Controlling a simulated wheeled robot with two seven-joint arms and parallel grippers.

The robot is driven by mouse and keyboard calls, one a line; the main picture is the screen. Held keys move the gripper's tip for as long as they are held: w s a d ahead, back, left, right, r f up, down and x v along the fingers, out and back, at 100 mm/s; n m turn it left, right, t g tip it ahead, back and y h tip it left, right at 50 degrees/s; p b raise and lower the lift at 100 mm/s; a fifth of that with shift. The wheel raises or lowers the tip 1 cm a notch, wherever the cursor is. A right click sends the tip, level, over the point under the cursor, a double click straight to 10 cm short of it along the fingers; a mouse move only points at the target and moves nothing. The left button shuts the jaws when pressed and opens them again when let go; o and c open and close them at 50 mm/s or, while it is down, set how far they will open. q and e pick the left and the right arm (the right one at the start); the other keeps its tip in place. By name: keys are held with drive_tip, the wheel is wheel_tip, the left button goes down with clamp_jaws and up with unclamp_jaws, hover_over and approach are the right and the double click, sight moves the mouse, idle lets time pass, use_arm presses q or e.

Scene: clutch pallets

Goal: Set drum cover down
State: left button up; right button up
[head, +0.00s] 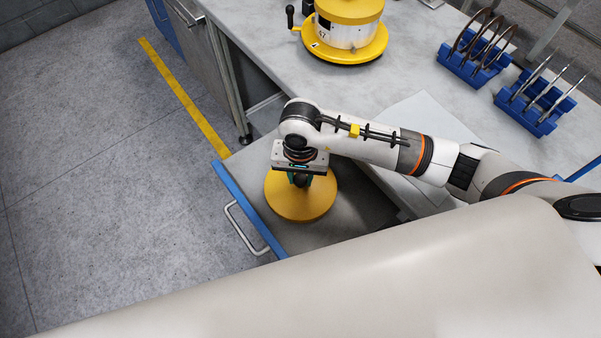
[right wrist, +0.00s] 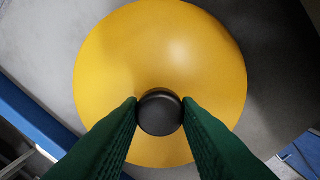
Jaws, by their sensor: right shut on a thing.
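The drum cover (head: 302,205) is a round yellow disc with a black knob (right wrist: 160,112) at its centre. In the head view it is over the floor of an open drawer (head: 345,215). I cannot tell whether it touches the drawer floor. My right gripper (right wrist: 160,113) has its green fingers shut on the knob, one on each side. In the head view the right gripper (head: 300,180) points straight down over the cover and hides the knob. My left gripper is not in view.
The drawer has a blue front edge (head: 248,210) and a metal handle (head: 243,228). A yellow and white drum (head: 347,35) stands on the grey worktop (head: 405,75). Blue racks (head: 475,62) holding rings and rods (head: 540,105) stand at right. A pale sheet (head: 425,115) lies on the worktop.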

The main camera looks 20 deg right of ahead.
sight(300, 179)
drive_tip(key=o, duration=1)
drive_tip(key=shift+r+p, duration=0.25)
drive_tip(key=shift+p, duration=0.2)
drive_tip(key=shift+w+r+b, duration=0.1)
drive_tip(key=shift+r+b, duration=0.2)
drive_tip(key=shift+r, duration=0.05)
wheel_tip(300, 179, up, 11)
drive_tip(key=b, duration=0.1)
drive_tip(key=shift+b, duration=0.4)
drive_tip(key=shift+s, duration=0.2)
